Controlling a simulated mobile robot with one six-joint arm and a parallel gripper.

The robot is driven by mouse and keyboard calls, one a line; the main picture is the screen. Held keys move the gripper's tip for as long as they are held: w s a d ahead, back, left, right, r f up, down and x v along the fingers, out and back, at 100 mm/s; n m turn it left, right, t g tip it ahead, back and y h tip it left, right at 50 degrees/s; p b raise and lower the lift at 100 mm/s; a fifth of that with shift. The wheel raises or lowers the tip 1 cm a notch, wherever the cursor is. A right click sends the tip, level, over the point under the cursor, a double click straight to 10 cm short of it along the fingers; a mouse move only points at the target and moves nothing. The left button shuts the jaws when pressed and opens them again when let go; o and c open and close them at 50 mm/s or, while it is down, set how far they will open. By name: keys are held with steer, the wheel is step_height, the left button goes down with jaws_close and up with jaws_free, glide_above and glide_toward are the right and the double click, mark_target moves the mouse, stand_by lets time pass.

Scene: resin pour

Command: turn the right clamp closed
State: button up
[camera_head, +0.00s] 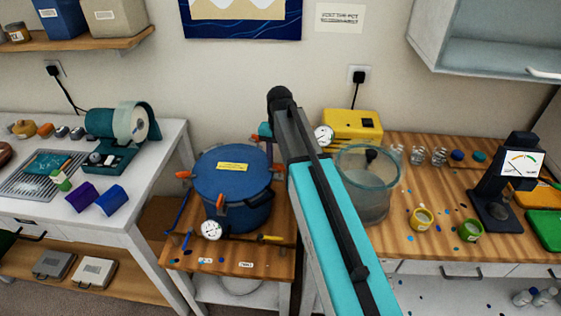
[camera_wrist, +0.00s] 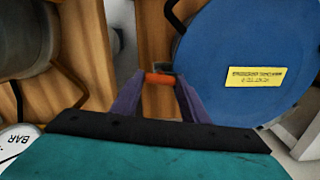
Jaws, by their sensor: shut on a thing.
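The blue pressure pot (camera_head: 232,188) stands on the small wooden-topped table, with its lid on and a yellow label on top. Orange-handled clamps show on its rim at the left (camera_head: 183,174) and front (camera_head: 221,202). The right clamp (camera_head: 278,167) shows partly beside my arm. My gripper (camera_head: 268,148) is at the pot's right rear side, mostly hidden behind my arm. In the wrist view, its purple fingers (camera_wrist: 157,88) are shut on the right clamp's orange handle (camera_wrist: 158,78), beside the blue lid (camera_wrist: 235,60). The clamp's seating on the lid rim is unclear.
A glass vessel (camera_head: 368,185) stands close to the right of my arm on the long bench. A yellow unit (camera_head: 352,125) with a gauge (camera_head: 323,137) is behind it. A dial gauge (camera_head: 211,230) sits at the pot's front. The left white table (camera_head: 160,150) is near the pot.

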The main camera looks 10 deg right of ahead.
mark_target(280, 165)
steer(key=shift+n, duration=0.9)
steer(key=o, duration=1.1)
steer(key=shift+c, duration=0.2)
steer(key=shift+r, duration=0.1)
step_height(280, 165, up, 14)
steer(key=p, duration=0.9)
steer(key=shift+f, duration=0.2)
steer(key=shift+s+f, duration=0.1)
steer(key=shift+s, duration=0.05)
